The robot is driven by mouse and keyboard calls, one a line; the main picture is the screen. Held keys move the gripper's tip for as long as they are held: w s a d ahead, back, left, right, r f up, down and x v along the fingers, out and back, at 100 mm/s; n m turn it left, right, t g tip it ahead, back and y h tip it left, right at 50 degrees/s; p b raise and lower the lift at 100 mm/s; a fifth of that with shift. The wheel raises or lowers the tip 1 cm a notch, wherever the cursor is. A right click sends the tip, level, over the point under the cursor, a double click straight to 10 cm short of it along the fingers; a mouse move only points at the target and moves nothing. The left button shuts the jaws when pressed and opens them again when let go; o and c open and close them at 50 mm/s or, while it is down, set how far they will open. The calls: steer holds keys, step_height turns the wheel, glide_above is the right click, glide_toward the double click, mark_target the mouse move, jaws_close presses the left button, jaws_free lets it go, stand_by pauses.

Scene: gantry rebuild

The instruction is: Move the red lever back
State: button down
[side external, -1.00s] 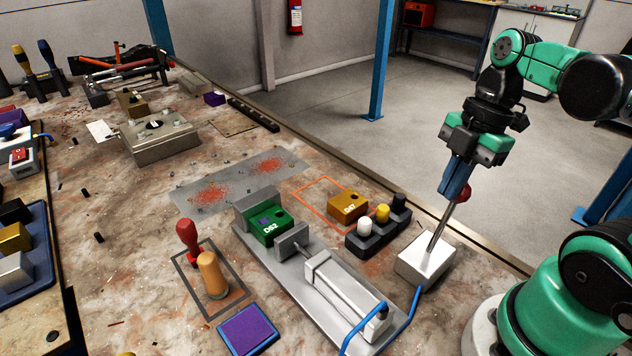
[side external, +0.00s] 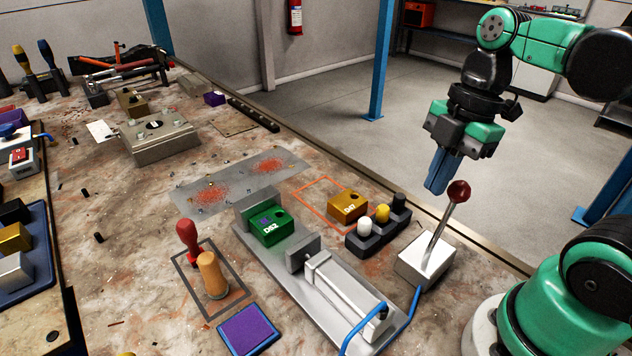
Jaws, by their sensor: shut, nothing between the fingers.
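The red lever is a metal rod with a dark red ball knob (side external: 458,191) on top. It rises from a white box (side external: 418,268) near the table's right edge and leans toward the upper right. My gripper (side external: 435,190) is shut and empty, its blue fingers pointing down. In the picture it is just left of the knob, with a small gap between them. The exact depth between fingers and knob is hard to tell.
A block with white, yellow and black buttons (side external: 378,232) stands left of the lever box. A gold block (side external: 346,207) sits nearby. A blue hose (side external: 411,308) runs in front.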

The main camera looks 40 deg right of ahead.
steer(key=d+r, duration=0.5)
steer(key=r, duration=0.4)
steer(key=w+a+f+m+t+h, duration=0.2)
steer(key=w+a+f+m+t, duration=0.4)
steer(key=f+m, duration=0.5)
steer(key=shift+w+a+m, duration=0.35)
steer(key=shift+w+m, duration=0.3)
steer(key=shift+m, duration=1.75)
